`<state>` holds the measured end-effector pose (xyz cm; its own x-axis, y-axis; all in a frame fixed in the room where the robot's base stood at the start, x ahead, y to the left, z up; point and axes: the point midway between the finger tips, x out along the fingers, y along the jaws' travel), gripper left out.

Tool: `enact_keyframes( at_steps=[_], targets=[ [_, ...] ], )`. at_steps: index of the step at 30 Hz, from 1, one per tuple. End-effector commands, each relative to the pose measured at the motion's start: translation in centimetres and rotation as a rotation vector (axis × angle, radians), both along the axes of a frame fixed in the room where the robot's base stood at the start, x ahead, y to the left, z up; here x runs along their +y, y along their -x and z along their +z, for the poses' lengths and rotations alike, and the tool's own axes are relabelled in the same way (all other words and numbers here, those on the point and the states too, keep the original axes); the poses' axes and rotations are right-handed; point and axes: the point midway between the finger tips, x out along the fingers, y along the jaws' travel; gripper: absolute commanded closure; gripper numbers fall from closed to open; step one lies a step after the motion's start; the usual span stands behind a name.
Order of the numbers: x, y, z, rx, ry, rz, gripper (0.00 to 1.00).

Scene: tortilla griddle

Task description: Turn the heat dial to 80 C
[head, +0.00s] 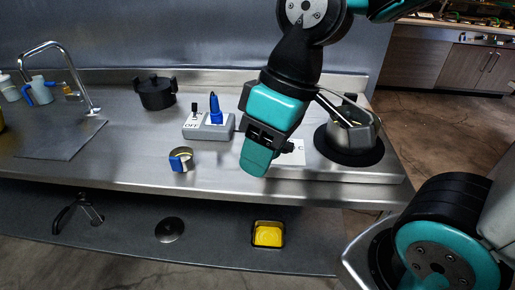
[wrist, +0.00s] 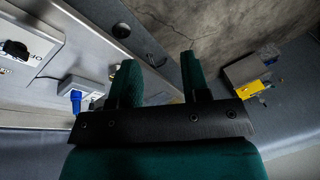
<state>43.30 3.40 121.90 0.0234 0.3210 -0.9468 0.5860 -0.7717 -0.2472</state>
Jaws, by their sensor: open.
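The heat dial (head: 288,147) is a small dark knob on the front of the steel cooker unit, beside a white label ending in "C". My gripper hides part of it in the head view. In the wrist view the dial (wrist: 15,48) is a black knob on a pale labelled panel at the far left. Its setting cannot be read. My gripper (head: 256,160) hangs just left of the dial in the head view, apart from it as far as I can tell. In the wrist view my gripper (wrist: 158,82) is open, with nothing between its fingers.
A grey switch box (head: 209,132) with a blue lever and an "OFF" label stands left of my gripper. A blue-handled cup (head: 182,160) and a black pot (head: 155,93) stand further left. A yellow-filled tray (head: 268,234) lies below.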

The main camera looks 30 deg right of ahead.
Motion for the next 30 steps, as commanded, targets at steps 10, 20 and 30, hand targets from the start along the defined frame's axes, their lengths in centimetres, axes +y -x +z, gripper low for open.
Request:
enact_keyframes(
  at_steps=[10,20,30],
  targets=[
    [-15.0,-20.0,-4.6,-0.015,0.251,-0.015,0.57],
    [-23.1,-24.8,-8.3,0.024,0.328,0.004,0.57],
    [-23.0,-24.6,-14.5,0.029,0.326,0.006,0.57]
  ],
)
